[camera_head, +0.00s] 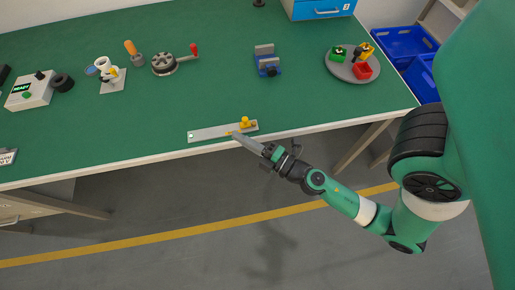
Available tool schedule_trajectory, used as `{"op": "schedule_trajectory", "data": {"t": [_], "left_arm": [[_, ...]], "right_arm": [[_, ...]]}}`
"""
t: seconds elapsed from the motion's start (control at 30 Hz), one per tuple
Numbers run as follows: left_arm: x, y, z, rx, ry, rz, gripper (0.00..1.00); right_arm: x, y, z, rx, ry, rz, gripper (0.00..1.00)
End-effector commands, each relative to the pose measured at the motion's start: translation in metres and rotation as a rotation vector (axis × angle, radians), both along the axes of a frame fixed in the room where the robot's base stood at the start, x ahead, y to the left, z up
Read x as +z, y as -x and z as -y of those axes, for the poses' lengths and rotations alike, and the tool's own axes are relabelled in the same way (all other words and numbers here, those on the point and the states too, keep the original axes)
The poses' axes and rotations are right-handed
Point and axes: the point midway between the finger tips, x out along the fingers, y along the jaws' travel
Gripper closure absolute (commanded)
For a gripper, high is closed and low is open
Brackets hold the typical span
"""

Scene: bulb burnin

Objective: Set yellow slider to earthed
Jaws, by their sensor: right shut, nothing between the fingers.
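The yellow slider (245,122) is a small yellow knob near the right end of a flat grey metal plate (208,132). The plate lies along the front edge of the green bench, and a small light mark shows at its left end. My right gripper (236,136) is shut and empty, with its tips at the front edge of the plate, just left of and in front of the yellow knob. I cannot tell whether the tips touch the plate or the slider. Any lettering on the plate is too small to read. My left gripper is not in view.
A blue vise (267,66), a crank with a red handle (166,64) and a grey turntable with small coloured bins (341,70) stand farther back. A box with a READY display (30,92) is at the left. The bench around the plate is clear.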

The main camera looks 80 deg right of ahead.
Motion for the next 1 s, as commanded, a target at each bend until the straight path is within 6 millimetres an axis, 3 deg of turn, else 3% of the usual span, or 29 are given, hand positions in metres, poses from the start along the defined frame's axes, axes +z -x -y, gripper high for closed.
{"op": "schedule_trajectory", "data": {"t": [0.03, 0.1, 0.33, 1.0], "left_arm": [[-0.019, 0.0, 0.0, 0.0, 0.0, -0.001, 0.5], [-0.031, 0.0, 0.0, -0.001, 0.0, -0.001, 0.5], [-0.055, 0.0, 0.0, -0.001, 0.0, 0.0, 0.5], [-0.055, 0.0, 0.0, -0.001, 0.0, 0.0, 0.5]], "right_arm": [[-0.013, 0.013, -0.005, 0.0, -0.001, -0.004, 1.0], [-0.014, 0.028, -0.012, -0.001, 0.0, -0.003, 1.0], [-0.011, 0.059, -0.025, 0.0, 0.0, -0.001, 1.0], [-0.006, 0.064, -0.027, 0.001, 0.001, 0.0, 1.0]]}}
